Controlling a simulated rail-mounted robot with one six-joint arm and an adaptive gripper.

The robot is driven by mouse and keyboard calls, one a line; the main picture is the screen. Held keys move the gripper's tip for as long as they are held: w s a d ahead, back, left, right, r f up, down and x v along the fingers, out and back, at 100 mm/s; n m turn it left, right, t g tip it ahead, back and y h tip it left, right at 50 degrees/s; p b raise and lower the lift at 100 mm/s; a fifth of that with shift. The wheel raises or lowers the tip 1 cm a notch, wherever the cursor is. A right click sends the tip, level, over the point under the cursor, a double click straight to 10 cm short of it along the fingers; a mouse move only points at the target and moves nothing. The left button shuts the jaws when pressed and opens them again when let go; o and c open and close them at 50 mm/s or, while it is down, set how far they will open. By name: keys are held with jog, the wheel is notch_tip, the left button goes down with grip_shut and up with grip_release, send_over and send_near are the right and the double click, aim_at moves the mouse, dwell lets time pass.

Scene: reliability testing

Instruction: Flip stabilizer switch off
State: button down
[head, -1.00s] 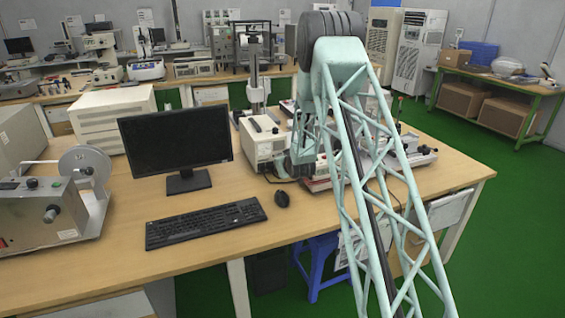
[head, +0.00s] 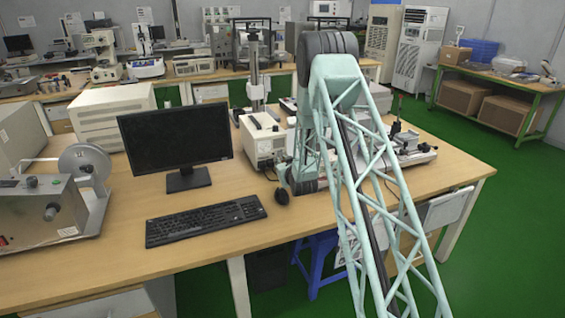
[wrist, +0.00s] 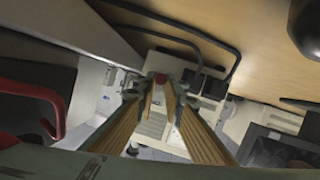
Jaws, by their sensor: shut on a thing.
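The stabilizer seems to be the cream box (head: 262,140) right of the monitor; my arm covers the area just right of it in the head view. In the wrist view a pale panel (wrist: 160,62) lies ahead of my gripper (wrist: 162,82). The head view hides the fingertips behind my arm.
A monitor (head: 175,140), keyboard (head: 205,221) and mouse (head: 281,196) stand left of my arm on the wooden bench (head: 120,213). A black cable or handle (wrist: 190,30) arches close above the fingers in the wrist view. Other devices crowd the bench to the right.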

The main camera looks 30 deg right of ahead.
jog(key=c, duration=2.8)
grip_release()
jog(key=shift+v, duration=6.05)
jog(key=shift+r, duration=0.1)
